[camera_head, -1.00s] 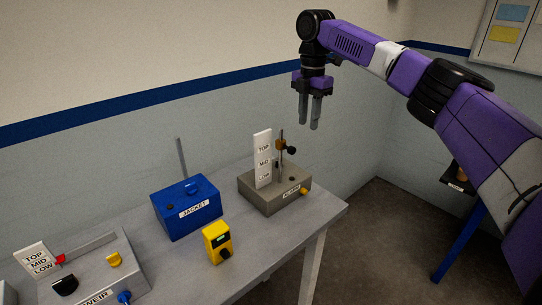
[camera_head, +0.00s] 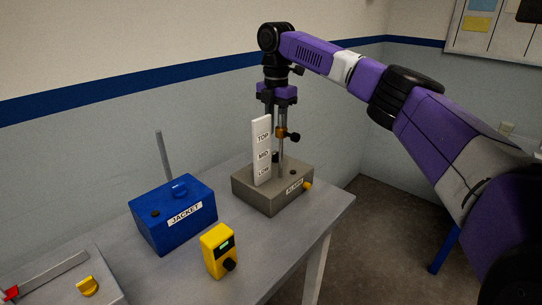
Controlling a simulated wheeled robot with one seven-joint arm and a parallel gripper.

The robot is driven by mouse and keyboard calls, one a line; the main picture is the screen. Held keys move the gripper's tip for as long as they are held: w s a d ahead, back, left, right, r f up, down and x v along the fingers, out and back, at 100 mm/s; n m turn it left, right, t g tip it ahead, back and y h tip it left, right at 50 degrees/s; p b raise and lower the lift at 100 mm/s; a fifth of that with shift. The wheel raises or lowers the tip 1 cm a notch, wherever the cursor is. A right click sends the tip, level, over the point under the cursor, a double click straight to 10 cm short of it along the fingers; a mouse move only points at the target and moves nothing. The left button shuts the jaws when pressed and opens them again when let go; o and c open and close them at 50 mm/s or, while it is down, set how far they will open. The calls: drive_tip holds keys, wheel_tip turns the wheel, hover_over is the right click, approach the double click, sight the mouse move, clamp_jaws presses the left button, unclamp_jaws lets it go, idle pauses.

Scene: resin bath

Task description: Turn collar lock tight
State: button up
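A small orange collar (camera_head: 281,132) with a black lock knob (camera_head: 295,138) sits on a thin upright rod (camera_head: 281,160). The rod rises from a grey-brown box (camera_head: 270,198) labelled ALARM. A white card (camera_head: 262,150) marked TOP, MID, LOW stands beside the rod; the collar is about level with TOP. My gripper (camera_head: 277,116) points down over the box, with its fingertips just above or beside the collar. The fingers look apart, and the card hides part of the left one. I cannot tell whether they touch the collar or knob.
A blue JACKET box (camera_head: 175,222) with an upright rod stands left of the ALARM box. A yellow handheld device (camera_head: 218,250) stands in front. A grey unit (camera_head: 60,285) is at lower left. The table (camera_head: 300,230) has bare room at its right front. A wall is behind.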

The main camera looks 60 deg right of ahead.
sight(276, 153)
wheel_tip(276, 153, down, 8)
drive_tip(key=shift+r, duration=0.25)
clamp_jaws()
